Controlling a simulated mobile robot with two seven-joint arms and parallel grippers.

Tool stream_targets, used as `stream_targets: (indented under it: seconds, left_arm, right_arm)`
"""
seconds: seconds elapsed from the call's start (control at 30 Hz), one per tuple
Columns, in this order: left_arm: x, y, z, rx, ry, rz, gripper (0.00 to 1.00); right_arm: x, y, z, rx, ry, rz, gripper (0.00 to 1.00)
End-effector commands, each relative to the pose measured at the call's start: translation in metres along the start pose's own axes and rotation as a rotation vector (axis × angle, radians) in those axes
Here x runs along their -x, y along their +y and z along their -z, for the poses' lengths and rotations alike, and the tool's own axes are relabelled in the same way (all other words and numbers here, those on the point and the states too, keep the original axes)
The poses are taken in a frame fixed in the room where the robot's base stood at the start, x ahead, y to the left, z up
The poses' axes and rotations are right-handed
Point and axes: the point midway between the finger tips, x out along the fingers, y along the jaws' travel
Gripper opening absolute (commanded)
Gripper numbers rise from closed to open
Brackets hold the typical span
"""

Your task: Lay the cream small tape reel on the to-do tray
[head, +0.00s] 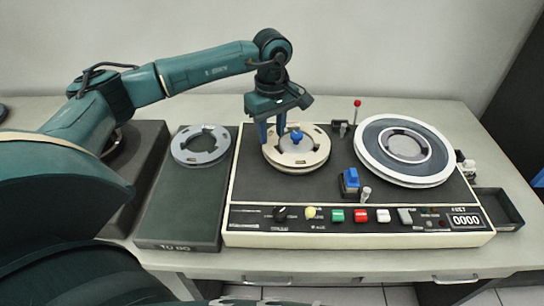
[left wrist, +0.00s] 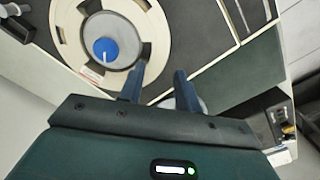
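The cream small tape reel (head: 312,158) sits flat on the left spindle of the tape machine, around a blue hub cap (head: 296,136). It also shows in the left wrist view (left wrist: 72,32). The to-do tray (head: 180,218), a dark green-grey slab marked "TO DO", lies left of the machine. A grey reel (head: 186,156) rests on its back part. My left gripper (head: 272,138) points down at the cream reel's left side. Its fingers are apart, one over the reel and one near its outer edge; I cannot tell if they touch it. My right gripper is not seen.
A large white-rimmed reel (head: 369,157) sits on the machine's right. A blue block (head: 350,180), a red-topped lever (head: 357,107) and several front buttons stand up nearby. Another dark slab (head: 146,160) lies left of the tray. The tray's front half is bare.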

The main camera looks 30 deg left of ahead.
Motion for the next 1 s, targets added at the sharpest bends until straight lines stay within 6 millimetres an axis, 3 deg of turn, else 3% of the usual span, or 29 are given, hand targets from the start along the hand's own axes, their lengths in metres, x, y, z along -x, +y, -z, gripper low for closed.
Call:
stream_targets:
  seconds: [0.2, 0.4, 0.93, 1.0]
  left_arm:
    - [-0.032, 0.0, 0.0, 0.0, -0.001, 0.001, 0.33]
    - [-0.05, 0.001, 0.0, 0.0, -0.001, -0.001, 0.33]
    - [-0.057, 0.001, -0.001, 0.0, -0.001, -0.001, 0.33]
    - [-0.057, 0.001, -0.001, 0.0, -0.001, -0.001, 0.28]
  right_arm:
    - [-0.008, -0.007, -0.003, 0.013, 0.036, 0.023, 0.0]
    - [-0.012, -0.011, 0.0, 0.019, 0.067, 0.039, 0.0]
    - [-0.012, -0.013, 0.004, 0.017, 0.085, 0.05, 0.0]
    - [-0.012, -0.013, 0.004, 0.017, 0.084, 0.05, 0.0]
